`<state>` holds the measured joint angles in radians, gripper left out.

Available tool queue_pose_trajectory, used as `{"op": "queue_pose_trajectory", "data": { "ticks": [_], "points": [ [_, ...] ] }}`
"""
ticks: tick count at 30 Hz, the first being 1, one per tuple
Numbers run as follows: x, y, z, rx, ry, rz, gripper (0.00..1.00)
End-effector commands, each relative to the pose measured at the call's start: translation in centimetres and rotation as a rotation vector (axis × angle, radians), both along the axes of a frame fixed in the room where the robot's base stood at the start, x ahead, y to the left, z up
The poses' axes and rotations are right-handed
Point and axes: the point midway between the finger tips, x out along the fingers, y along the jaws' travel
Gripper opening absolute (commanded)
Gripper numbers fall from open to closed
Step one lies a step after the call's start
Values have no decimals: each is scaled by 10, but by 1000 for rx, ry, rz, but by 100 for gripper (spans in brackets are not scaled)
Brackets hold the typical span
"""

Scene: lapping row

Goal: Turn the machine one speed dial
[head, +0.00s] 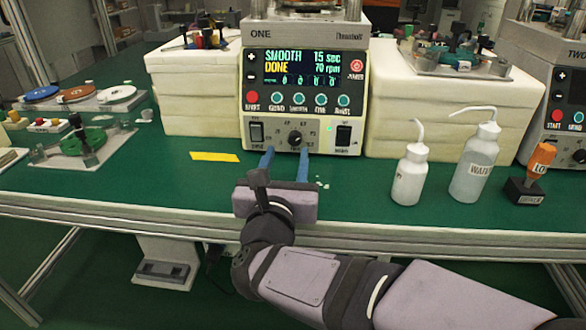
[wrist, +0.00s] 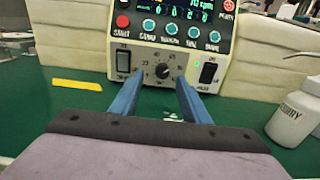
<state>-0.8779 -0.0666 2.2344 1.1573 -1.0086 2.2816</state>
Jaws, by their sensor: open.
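Machine ONE (head: 305,95) stands at the back middle of the green bench. Its screen (head: 303,68) reads SMOOTH, 15 sec, DONE, 70 rpm. The dark round speed dial (head: 295,139) sits low on its front panel, between two black rocker switches; it also shows in the wrist view (wrist: 163,71). My gripper (head: 286,152) is open, its two blue fingers pointing at the panel. In the wrist view the fingers (wrist: 158,82) lie left and right below the dial. They look short of the dial; I cannot tell the exact gap. Nothing is between them.
White blocks (head: 195,92) flank the machine on both sides. A white bottle (head: 410,175), a WATER bottle (head: 475,160) and an orange-handled tool (head: 535,165) stand at right. Yellow tape (head: 214,156) lies at left. Machine TWO (head: 553,95) is at far right.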

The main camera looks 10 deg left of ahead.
Motion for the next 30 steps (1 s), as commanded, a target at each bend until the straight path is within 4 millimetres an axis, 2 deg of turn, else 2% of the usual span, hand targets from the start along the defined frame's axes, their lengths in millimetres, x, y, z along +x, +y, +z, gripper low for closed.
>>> {"op": "queue_pose_trajectory", "data": {
  "ticks": [2,9,14,30],
  "points": [
    [-3,0,-9,57,-12,-19,42],
    [-6,-3,-7,113,-23,-42,42],
    [1,-3,-7,111,-22,-41,42],
    [61,-6,-8,108,-21,-41,42]
  ]
}}
